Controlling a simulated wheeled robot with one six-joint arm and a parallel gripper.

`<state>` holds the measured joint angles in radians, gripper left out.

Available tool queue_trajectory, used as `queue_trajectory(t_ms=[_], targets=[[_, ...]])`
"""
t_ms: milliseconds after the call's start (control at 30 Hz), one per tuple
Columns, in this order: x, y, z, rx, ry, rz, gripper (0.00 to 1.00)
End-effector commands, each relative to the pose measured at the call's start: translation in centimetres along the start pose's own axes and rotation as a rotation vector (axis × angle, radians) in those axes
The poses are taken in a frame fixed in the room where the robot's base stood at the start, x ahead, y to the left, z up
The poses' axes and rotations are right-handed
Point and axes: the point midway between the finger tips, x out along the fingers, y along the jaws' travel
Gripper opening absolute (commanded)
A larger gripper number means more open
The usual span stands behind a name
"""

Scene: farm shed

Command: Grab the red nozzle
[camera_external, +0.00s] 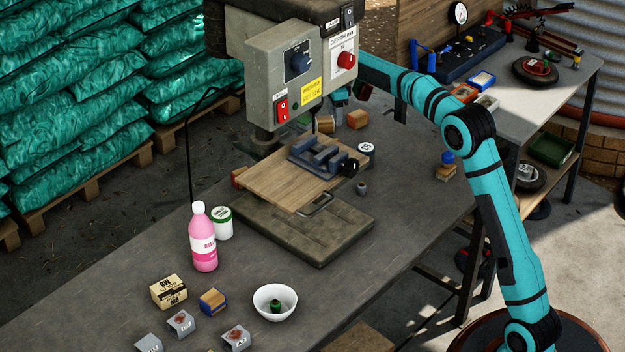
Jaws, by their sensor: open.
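I cannot pick out a red nozzle for certain. Small red parts show on the back bench, among them a red-tipped fitting (507,27) and a red piece on a dark round disc (536,67).
The drill press (290,75) stands over a wooden board (285,185) with a grey vise (322,157). A pink bottle (204,242), a white jar (221,223), a white bowl (268,303) and small boxes stand at front left. The table's right front is clear.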

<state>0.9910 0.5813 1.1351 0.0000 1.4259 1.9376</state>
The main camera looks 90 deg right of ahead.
Motion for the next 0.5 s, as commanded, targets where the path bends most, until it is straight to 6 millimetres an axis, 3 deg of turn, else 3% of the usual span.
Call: queue_trajectory(t_ms=[200,500], targets=[[3.9,0.0,-0.1,0.0,0.001,0.002,0.51],[6.1,0.0,-0.1,-0.001,0.0,0.0,0.51]])
